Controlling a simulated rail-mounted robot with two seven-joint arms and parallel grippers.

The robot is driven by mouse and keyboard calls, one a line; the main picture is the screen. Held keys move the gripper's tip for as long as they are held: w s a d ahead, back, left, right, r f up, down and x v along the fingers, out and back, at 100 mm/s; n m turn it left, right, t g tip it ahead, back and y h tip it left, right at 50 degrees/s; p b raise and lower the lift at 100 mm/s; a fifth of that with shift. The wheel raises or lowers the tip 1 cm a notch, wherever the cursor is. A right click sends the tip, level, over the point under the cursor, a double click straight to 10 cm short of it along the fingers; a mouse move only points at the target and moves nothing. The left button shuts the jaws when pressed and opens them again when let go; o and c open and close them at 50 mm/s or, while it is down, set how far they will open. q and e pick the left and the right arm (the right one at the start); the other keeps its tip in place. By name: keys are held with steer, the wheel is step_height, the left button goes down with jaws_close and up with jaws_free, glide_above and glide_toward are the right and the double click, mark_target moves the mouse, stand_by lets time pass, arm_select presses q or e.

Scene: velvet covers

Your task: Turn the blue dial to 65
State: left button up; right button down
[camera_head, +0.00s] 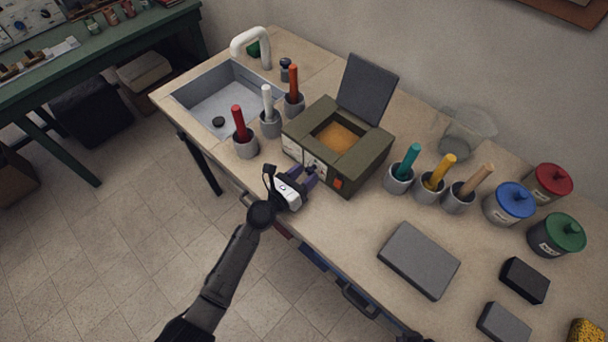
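An olive box (369,154) with its dark grey lid (367,88) raised stands on the counter, an orange-yellow inside showing. Its front face has pale marked panels (291,148) and an orange-red switch (338,184). I cannot make out a blue dial; part of the front face is hidden behind my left gripper. My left gripper (309,174) is close in front of that face, left of the switch. Its fingertips are dark and small, and I cannot tell whether they touch anything or how far apart they are. My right gripper is not in view.
Grey cups with coloured handles stand left (245,148) and right (399,181) of the box. A sink (190,96) is at the far left. Lidded jars (509,205), a grey slab (419,261) and dark blocks (524,280) lie to the right. The counter in front of the switch is clear.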

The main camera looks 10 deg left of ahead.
arm_select(q)
steer(key=c, duration=0.7)
steer(key=m, duration=0.3)
steer(key=shift+m+b, duration=0.75)
steer(key=shift+m, duration=1.15)
steer(key=o, duration=0.9)
